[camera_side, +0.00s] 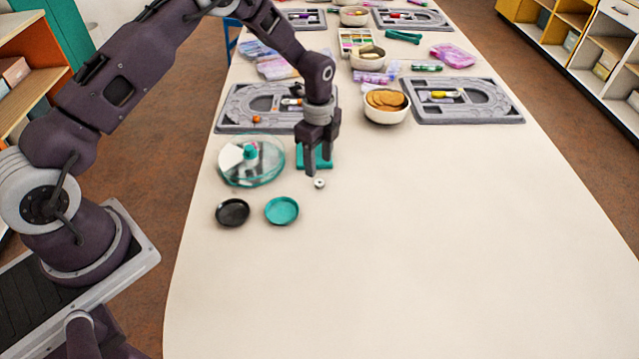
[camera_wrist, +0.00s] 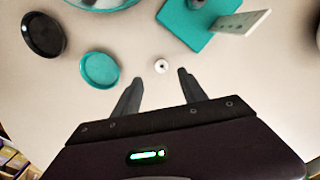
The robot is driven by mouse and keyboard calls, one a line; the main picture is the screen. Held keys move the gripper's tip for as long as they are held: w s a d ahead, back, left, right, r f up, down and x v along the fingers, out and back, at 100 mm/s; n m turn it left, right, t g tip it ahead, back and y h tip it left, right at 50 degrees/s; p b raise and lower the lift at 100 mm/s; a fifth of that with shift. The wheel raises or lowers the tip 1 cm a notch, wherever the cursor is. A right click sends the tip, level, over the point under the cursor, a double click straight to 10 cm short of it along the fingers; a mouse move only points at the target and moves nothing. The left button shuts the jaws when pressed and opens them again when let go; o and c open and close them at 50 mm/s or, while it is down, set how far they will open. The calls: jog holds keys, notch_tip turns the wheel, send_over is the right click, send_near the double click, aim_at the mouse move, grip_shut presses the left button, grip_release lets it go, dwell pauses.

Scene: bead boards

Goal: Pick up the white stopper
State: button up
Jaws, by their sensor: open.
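A small white stopper (camera_side: 319,184) with a dark centre rests on the table in the side view. In the wrist view the white stopper (camera_wrist: 161,66) lies just beyond and between my fingertips. My gripper (camera_side: 320,173) points down at the table close to it, with its fingers apart. In the wrist view my gripper (camera_wrist: 160,75) is open, and nothing is between its fingers. The stopper appears free of both fingers.
A black dish (camera_side: 233,212) and a teal dish (camera_side: 282,210) lie left of the stopper. A clear round tray (camera_side: 265,172) and a teal block (camera_wrist: 190,25) with an upright plate are close by. Bead boards (camera_side: 466,115) lie farther back. The front right table is clear.

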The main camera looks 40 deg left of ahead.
aim_at(320, 184)
jog(key=f, duration=0.7)
jog(key=shift+w, duration=0.2)
jog(key=shift+r, duration=0.1)
grip_shut()
